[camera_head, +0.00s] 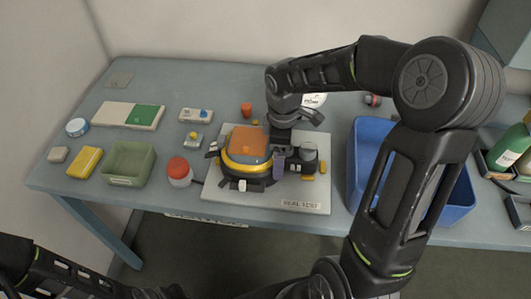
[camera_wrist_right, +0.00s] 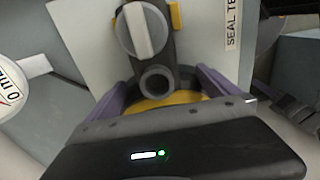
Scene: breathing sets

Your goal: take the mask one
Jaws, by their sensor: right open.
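The mask (camera_head: 247,145), with an orange visor and a yellow and black rim, lies on the pale "SEAL TEST" board (camera_head: 225,200). I cannot tell if the fingers touch anything. The gripper body hides part of the mask there. My left gripper is out of view.
A red-capped jar (camera_head: 179,170) stands close left of the board. A green tray (camera_head: 127,164), a yellow block (camera_head: 85,162) and a green-white board (camera_head: 128,115) are further left. A blue bin (camera_head: 367,150) stands right, partly behind my right arm.

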